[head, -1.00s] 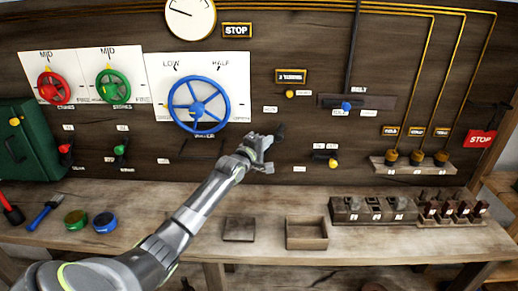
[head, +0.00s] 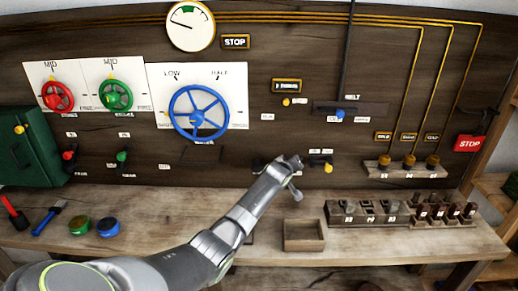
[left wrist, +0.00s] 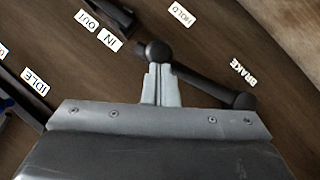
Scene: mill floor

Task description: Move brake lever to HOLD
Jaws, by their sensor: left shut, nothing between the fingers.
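The brake lever (left wrist: 205,78) shows in the left wrist view as a dark rod with a round knob at one end and a thicker end by the BRAKE label (left wrist: 243,73). The HOLD label (left wrist: 182,14) lies on the panel beyond the knob. My left gripper (left wrist: 160,75) is shut and empty, its pale fingertips right at the knob; I cannot tell whether they touch it. In the head view my left gripper (head: 293,163) is in front of the lower panel and hides most of the lever. My right gripper is not in view.
A small lever with a yellow knob (head: 328,168) sits close to the right of my gripper. A blue handwheel (head: 199,113) is up and left. Below, an open wooden box (head: 304,236) and a socket block (head: 345,213) stand on the bench.

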